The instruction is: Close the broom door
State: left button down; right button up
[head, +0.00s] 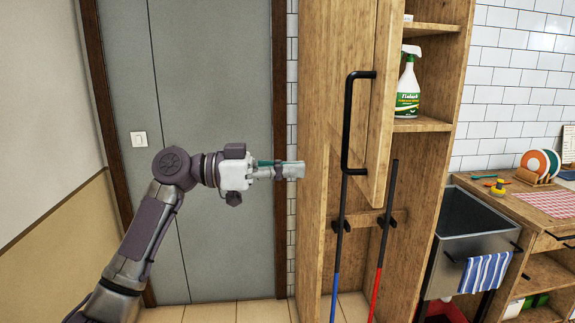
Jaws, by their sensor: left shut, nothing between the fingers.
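The broom door (382,110) is a wooden panel on the upper part of a tall wooden cabinet (318,110). It stands open, swung out on the left, and the shelves behind it show to its right. A long black bar handle (346,125) is fixed on the door. My left gripper (300,170) is shut and empty. It points right, by the cabinet's left side, to the left of the handle and apart from it. My right gripper is not in view.
Blue (336,270) and red (381,265) broom poles stand in the cabinet's lower part. A spray bottle (408,88) stands on a shelf. A grey sink (465,225) with a striped towel (487,272) is at right. A grey door (215,90) is behind my arm.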

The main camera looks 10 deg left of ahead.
aim_at(347, 169)
pick_arm(q)
jog(key=p+x, duration=0.2)
jog(key=x, duration=0.2)
jog(key=p+x, duration=0.2)
jog(key=x, duration=0.3)
jog(key=shift+d+r, duration=0.15)
jog(key=shift+r, duration=0.1)
jog(key=shift+d+f, duration=0.15)
jog(key=shift+d, duration=0.2)
jog(key=shift+d, duration=0.1)
